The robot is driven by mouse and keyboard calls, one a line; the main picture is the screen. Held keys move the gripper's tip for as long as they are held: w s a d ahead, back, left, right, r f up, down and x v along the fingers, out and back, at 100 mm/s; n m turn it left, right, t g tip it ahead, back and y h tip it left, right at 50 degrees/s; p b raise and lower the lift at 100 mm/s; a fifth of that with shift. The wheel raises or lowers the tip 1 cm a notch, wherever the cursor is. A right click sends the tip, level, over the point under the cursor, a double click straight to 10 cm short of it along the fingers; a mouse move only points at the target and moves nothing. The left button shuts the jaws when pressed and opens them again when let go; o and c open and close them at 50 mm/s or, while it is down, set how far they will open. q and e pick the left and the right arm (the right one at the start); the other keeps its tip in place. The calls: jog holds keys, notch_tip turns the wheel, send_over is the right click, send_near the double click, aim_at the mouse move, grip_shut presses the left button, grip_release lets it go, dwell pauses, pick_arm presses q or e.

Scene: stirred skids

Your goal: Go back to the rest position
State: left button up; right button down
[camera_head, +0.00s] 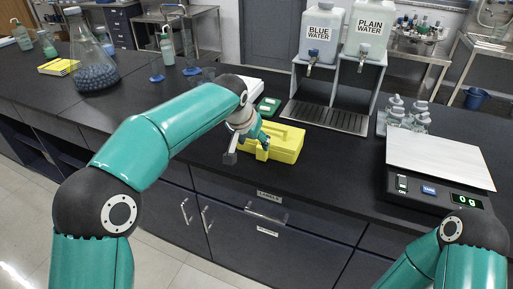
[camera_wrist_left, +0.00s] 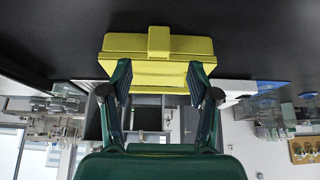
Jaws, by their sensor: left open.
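My left gripper (camera_head: 248,150) is at the front edge of the black counter, in front of a yellow box (camera_head: 287,145) with a handle or latch on it. The left gripper is open. In the left wrist view its two fingers (camera_wrist_left: 160,80) are spread, with the yellow box (camera_wrist_left: 158,47) showing beyond and between the tips. I cannot tell whether the fingers touch the box. The box sits on the counter, partly hidden by the gripper in the head view. Only links of my right arm show at the lower right; the right gripper is out of view.
Water dispensers (camera_head: 322,33) stand behind the box over a drip tray (camera_head: 325,116). A scale (camera_head: 440,160) reading 0 g and several small bottles (camera_head: 405,117) are at the right. A large flask (camera_head: 92,68) stands at the left. Drawers (camera_head: 270,215) lie below the counter.

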pick_arm(q)
jog(key=shift+s+a+r, duration=0.1)
jog(key=shift+s+r, duration=0.25)
jog(key=shift+r, duration=0.3)
